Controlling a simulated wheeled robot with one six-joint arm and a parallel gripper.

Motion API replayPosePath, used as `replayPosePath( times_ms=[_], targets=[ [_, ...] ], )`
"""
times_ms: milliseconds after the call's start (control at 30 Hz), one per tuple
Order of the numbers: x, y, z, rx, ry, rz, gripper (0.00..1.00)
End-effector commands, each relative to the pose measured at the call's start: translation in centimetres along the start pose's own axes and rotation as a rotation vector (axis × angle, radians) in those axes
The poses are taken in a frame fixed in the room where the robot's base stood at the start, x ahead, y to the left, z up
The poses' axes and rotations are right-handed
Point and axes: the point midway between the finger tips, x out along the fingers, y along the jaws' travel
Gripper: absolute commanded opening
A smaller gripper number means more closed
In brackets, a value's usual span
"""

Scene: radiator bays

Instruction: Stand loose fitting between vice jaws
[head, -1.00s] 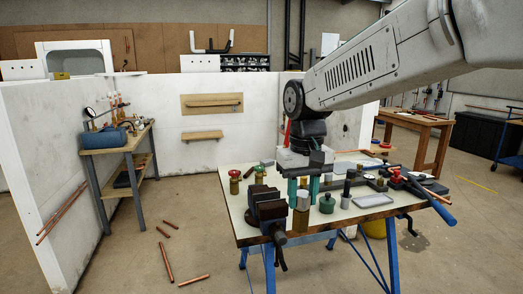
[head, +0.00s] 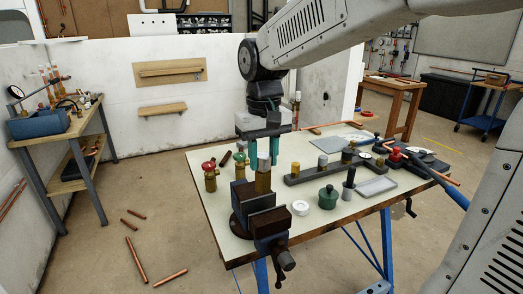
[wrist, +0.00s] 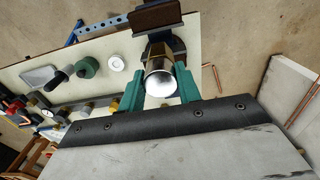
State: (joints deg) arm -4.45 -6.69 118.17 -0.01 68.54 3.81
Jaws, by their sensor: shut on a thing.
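The loose fitting (head: 263,181) is a brass-coloured upright body at the vice in the head view. In the wrist view its round silvery end (wrist: 160,84) faces the camera between the teal fingers. My gripper (head: 264,155) is shut on its upper part. The vice (head: 268,224), dark with brown jaw faces, stands at the table's near edge. The fitting's lower end is at the jaws, partly hidden by the near jaw. I cannot tell whether it rests on anything. A brown jaw also shows in the wrist view (wrist: 155,15).
Red-handled brass valves (head: 210,177) stand left of the vice. A white ring (head: 300,207), a green jar (head: 328,197) and a dark post (head: 349,184) stand to its right. Behind them lies a grey bar fixture (head: 310,172) with several posts. A grey tray (head: 376,186) lies further right.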

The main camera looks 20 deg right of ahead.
Motion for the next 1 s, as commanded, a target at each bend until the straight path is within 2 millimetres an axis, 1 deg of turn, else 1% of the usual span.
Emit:
replayPosePath(
  times_ms=[1000],
  targets=[
    [7.8,0.1,0.0,0.003,0.000,0.000,0.06]
  ],
)
